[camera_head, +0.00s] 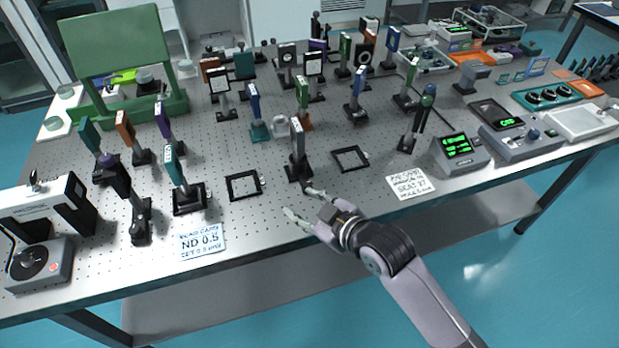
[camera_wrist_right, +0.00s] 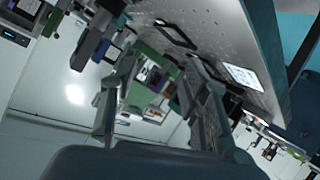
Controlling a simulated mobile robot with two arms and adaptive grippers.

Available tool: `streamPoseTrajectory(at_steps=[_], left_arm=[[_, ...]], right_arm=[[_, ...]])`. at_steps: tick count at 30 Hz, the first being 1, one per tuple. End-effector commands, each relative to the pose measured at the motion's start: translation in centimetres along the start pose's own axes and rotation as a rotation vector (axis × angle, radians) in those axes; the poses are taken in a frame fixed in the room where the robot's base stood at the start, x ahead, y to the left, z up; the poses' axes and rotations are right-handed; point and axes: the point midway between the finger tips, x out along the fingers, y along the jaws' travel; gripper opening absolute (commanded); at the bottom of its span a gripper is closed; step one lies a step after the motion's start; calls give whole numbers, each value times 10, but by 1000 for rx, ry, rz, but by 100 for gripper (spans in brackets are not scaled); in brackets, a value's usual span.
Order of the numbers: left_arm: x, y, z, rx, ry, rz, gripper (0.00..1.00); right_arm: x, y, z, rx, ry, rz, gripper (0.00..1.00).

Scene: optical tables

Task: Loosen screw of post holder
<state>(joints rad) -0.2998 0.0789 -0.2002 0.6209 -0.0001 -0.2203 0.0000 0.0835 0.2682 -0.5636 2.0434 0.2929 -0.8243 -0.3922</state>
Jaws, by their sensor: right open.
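A post holder (camera_head: 297,159) with a flat grey plate on top stands upright on a dark base near the front middle of the table, just beyond my right gripper (camera_head: 299,201). The right gripper's fingers are spread apart with nothing between them. They are above the table's front edge, apart from the post as far as I can tell. The holder's screw is too small to make out. The right wrist view also shows the open gripper (camera_wrist_right: 163,65), with a green-framed item behind it. My left gripper is not in view.
The perforated optical table (camera_head: 270,222) carries many other posts with optics. Square black frames (camera_head: 244,186) and (camera_head: 350,158) lie flat on either side of the post. Labelled cards (camera_head: 201,241) and (camera_head: 411,187) lie by the front edge. Control boxes (camera_head: 459,152) stand at right.

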Motion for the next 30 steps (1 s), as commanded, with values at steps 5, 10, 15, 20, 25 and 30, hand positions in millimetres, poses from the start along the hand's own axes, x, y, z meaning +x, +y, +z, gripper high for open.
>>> streamPoseTrajectory(at_steps=[5, 10, 15, 20, 25, 30], left_arm=[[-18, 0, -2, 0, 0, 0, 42], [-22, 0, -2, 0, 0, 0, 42], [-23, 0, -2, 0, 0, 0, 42], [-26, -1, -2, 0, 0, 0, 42], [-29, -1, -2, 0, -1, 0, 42], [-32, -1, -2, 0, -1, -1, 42]], right_arm=[[-43, 14, 31, 330, -2, 139, 42], [-63, 21, 47, 463, 5, 206, 42], [-56, 25, 49, 485, 9, 218, 42], [-30, 30, 49, 484, 9, 216, 42], [3, 37, 51, 483, 8, 215, 42], [34, 43, 53, 484, 6, 214, 42]])
